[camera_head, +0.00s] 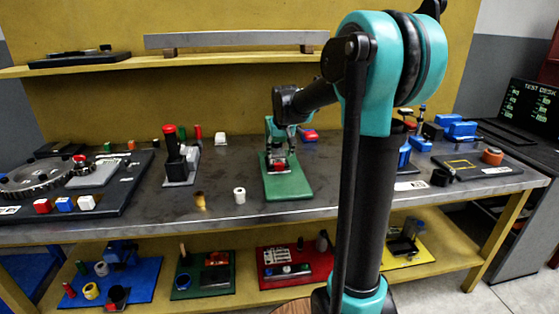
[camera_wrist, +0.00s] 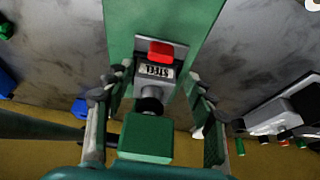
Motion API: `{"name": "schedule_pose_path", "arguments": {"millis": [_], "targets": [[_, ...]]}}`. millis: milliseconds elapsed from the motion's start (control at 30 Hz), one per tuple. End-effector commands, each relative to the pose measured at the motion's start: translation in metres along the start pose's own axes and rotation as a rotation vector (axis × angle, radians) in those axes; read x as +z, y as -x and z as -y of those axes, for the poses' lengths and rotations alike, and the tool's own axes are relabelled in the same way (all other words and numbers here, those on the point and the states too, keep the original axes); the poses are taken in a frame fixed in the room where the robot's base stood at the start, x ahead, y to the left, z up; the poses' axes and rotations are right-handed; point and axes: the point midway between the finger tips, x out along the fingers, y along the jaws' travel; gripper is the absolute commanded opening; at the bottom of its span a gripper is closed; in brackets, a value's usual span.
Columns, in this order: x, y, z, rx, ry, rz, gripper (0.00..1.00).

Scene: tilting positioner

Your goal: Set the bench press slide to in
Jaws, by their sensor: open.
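A green bench press stands on the bench; its flat green base (camera_head: 288,188) shows in the head view and at the top of the wrist view (camera_wrist: 150,18). In the wrist view a red block (camera_wrist: 161,52) sits beside a plate marked STEEL (camera_wrist: 155,71), with a dark round part (camera_wrist: 149,103) and a green block (camera_wrist: 146,138) below it. My gripper (camera_wrist: 157,78) is open, its fingers on either side of the press parts. In the head view my gripper (camera_head: 287,128) is at the press's upper part and hides some of it. I cannot tell whether the fingers touch anything.
Left of the press stand a black device with a red top (camera_head: 178,158), a white cylinder (camera_head: 239,195) and a brass piece (camera_head: 200,201). A gear board (camera_head: 75,185) lies farther left. Blue blocks (camera_head: 460,130) lie right. The bench front beside the green base is mostly clear.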

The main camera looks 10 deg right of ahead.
Motion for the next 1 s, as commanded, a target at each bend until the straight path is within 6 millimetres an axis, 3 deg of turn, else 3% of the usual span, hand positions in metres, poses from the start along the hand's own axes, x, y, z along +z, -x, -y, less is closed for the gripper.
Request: {"name": "schedule_pose_path", "arguments": {"millis": [100, 300, 767, 867, 967, 1000], "targets": [[0.000, 0.023, 0.000, 0.000, 0.000, 0.000, 0.55], [0.000, 0.046, 0.000, 0.000, 0.000, -0.001, 0.55], [0.002, 0.052, 0.000, 0.000, 0.000, 0.000, 0.55], [0.018, 0.048, -0.004, 0.000, -0.001, 0.001, 0.55], [0.055, 0.039, -0.011, 0.000, -0.002, 0.003, 0.55], [0.076, 0.034, -0.014, 0.000, -0.003, 0.005, 0.55]]}}
